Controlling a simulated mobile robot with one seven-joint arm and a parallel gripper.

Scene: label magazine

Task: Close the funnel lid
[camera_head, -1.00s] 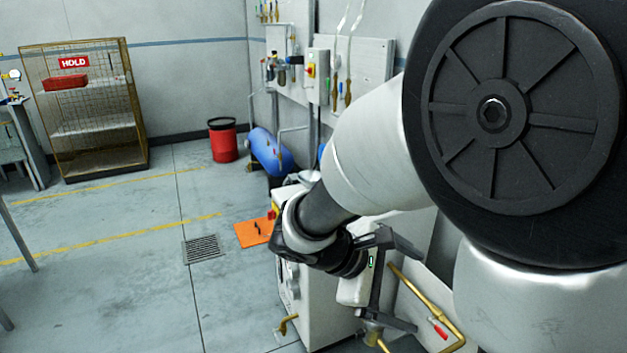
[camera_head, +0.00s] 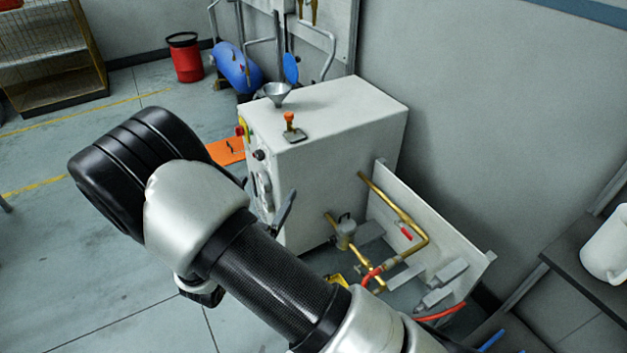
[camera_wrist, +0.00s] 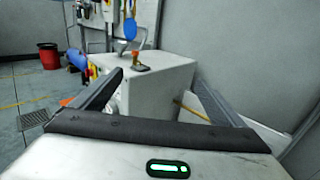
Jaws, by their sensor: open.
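The metal funnel (camera_head: 274,95) sits on top of the white machine cabinet (camera_head: 345,115), at its far left corner. Its round blue lid (camera_head: 291,68) stands upright above the rim, so the funnel is open. In the wrist view the blue lid (camera_wrist: 130,29) and the funnel (camera_wrist: 122,46) show beyond the left finger. My gripper (camera_wrist: 160,78) is open and empty, pointing toward the cabinet from some distance. In the head view my arm hides most of the gripper; one dark finger (camera_head: 284,212) shows before the cabinet's front.
An orange-topped fitting (camera_head: 291,127) stands on the cabinet top near the funnel. Brass pipes (camera_head: 405,222) and an open panel (camera_head: 430,230) project at the cabinet's right. A blue tank (camera_head: 237,67) and a red bin (camera_head: 185,60) stand behind.

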